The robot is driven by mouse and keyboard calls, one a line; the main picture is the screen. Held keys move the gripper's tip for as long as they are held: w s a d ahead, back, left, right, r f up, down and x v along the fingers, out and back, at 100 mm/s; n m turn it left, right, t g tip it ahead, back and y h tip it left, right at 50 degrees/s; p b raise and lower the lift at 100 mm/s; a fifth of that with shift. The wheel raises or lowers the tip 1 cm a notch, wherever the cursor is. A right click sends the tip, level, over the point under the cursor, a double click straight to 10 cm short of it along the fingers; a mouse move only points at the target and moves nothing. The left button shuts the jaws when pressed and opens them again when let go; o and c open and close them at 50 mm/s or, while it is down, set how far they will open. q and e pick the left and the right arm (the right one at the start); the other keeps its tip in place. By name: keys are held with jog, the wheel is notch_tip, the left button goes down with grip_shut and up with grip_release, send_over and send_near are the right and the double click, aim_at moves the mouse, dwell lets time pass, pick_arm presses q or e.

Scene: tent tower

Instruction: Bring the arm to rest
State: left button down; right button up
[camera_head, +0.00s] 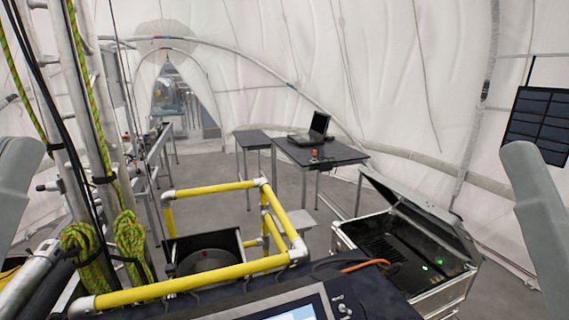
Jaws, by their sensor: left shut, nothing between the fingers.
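A smooth grey link of my left arm (14,185) stands at the left edge of the head view. A similar grey link of my right arm (540,225) rises at the right edge. I see no fingertips of either gripper. Neither arm link visibly holds anything.
A yellow pipe frame (185,284) stands in front, around a dark box. Metal poles with green ropes (130,240) crowd the left. An open metal case (405,265) lies right of centre. A table (300,152) with a laptop (316,127) stands behind. Bare floor (225,165) shows between.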

pick_arm(q)
notch_tip(320, 180, up, 18)
jog(key=p, duration=1.5)
jog(key=c, duration=1.6)
grip_release()
